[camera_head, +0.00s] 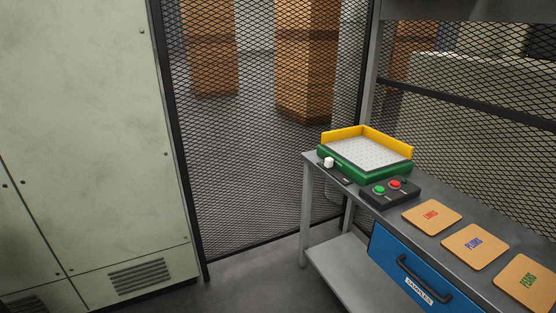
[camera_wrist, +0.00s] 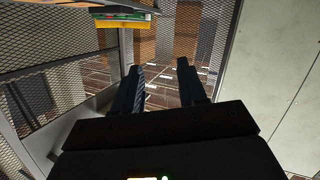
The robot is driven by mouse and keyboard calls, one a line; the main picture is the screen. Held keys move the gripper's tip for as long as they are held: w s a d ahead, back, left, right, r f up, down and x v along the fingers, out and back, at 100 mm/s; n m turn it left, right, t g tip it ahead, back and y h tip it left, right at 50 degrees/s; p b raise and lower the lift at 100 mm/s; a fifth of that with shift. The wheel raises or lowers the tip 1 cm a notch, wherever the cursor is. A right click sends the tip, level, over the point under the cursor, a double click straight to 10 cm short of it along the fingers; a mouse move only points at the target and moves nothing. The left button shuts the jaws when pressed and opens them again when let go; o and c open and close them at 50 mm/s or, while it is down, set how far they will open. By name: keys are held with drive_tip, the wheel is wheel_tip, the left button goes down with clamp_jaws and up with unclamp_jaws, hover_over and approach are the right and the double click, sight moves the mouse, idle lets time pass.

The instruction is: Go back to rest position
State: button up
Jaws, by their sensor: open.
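My gripper (camera_wrist: 160,85) shows in the wrist view, with its two dark fingers apart and nothing between them. Past the fingers I see mesh fencing and the floor. The gripper does not show in the head view. It is clear of the workbench (camera_head: 338,262), whose edge shows at the upper left of the wrist view.
A green tray with yellow walls (camera_head: 350,170) stands on the bench beside a control box (camera_head: 390,192) with green and red buttons. Several labelled orange cards (camera_head: 432,217) lie along the bench. Below is a blue drawer (camera_head: 388,262). A pale cabinet (camera_head: 90,130) stands left.

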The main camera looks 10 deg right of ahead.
drive_tip(key=s+r+m, duration=0.1)
drive_tip(key=s+r, duration=0.1)
drive_tip(key=s, duration=0.5)
drive_tip(key=s+r+m, duration=0.1)
drive_tip(key=s+r, duration=0.2)
drive_tip(key=s, duration=0.5)
drive_tip(key=shift+s+a+g+y, duration=0.15)
drive_tip(key=shift+a+g+y, duration=0.15)
drive_tip(key=shift+a, duration=0.15)
